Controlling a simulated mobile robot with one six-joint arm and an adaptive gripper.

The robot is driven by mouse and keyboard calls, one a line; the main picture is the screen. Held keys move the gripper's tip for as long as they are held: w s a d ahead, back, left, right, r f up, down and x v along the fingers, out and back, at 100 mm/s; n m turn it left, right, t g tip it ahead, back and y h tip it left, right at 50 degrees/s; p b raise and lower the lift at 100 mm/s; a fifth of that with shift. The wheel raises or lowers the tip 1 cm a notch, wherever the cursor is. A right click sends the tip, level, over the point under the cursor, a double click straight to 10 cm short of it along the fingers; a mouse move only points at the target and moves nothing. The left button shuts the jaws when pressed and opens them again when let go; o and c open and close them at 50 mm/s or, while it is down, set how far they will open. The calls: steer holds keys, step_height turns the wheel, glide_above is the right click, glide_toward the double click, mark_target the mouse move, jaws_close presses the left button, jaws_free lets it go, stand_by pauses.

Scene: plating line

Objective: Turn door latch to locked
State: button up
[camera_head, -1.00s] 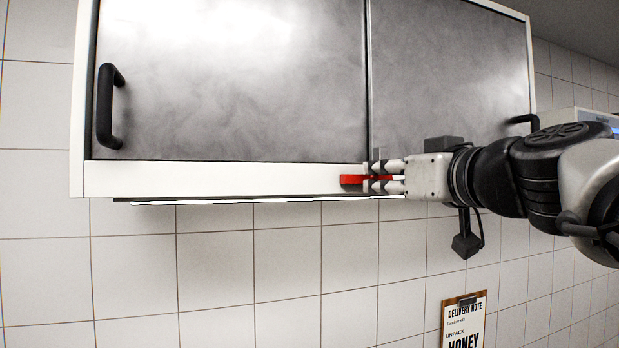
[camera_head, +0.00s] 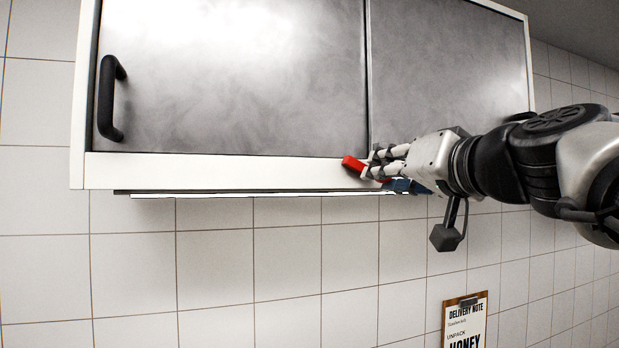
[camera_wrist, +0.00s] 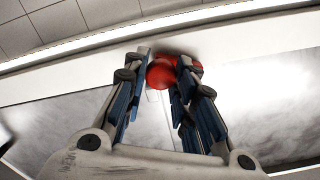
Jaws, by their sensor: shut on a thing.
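The red door latch (camera_head: 353,164) sits on the white bottom rail of the wall cabinet, by the seam between the two grey doors. Its visible end tilts up to the left in the head view. My gripper (camera_head: 373,165) comes from the right, tilted, and is shut on the latch. In the wrist view the red latch (camera_wrist: 161,73) shows between the fingertips of my gripper (camera_wrist: 165,68). The fingers hide part of the latch.
The cabinet has a left door (camera_head: 230,80) with a black handle (camera_head: 108,98) and a right door (camera_head: 445,70). A light strip (camera_head: 250,194) runs under the cabinet. A delivery note on a clipboard (camera_head: 465,322) hangs on the tiled wall below. The wall left of it is clear.

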steer(key=m, duration=1.2)
steer(key=shift+d+f+m+p, duration=0.1)
steer(key=shift+m+p, duration=0.25)
steer(key=shift+m, duration=0.05)
stand_by(0.3)
steer(key=o, duration=1.1)
